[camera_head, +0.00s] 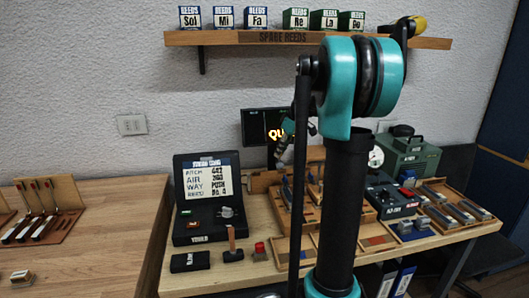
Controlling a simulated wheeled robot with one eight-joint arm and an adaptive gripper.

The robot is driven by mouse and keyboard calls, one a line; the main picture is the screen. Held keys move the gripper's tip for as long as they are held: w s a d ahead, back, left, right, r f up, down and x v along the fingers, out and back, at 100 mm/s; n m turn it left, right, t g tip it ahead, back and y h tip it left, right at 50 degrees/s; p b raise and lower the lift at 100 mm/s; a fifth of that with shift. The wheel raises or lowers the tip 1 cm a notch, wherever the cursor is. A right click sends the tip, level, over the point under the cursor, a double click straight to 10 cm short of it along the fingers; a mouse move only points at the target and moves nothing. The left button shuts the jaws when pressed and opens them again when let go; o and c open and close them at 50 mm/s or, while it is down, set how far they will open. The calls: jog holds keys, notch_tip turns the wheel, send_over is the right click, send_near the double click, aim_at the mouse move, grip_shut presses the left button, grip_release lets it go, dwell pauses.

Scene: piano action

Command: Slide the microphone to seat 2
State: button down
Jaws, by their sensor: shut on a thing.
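My gripper (283,158) shows small and partly covered, just left of my arm's dark upright link and in front of the dark screen. It points down over the back of the workbench (185,283). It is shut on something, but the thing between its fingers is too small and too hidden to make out. I cannot pick out the microphone or the numbered seats with certainty. My arm hides the middle of the bench, where wooden trays and fittings show only in part.
A black tuner case (205,200) stands open at the bench's left, with a small block with an upright brown handle (232,246) before it. A dark green box (408,158) and parts trays (455,205) fill the right. A shelf (230,38) of reed boxes hangs above.

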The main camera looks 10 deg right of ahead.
jog(key=d, duration=1.1)
jog(key=shift+d, duration=0.15)
jog(key=c, duration=1.4)
grip_release()
jog(key=shift+o, duration=0.2)
jog(key=shift+r, duration=0.1)
jog(key=v, duration=1.1)
jog(key=shift+r, duration=0.35)
jog(key=shift+s+d, duration=0.1)
jog(key=shift+s, duration=0.15)
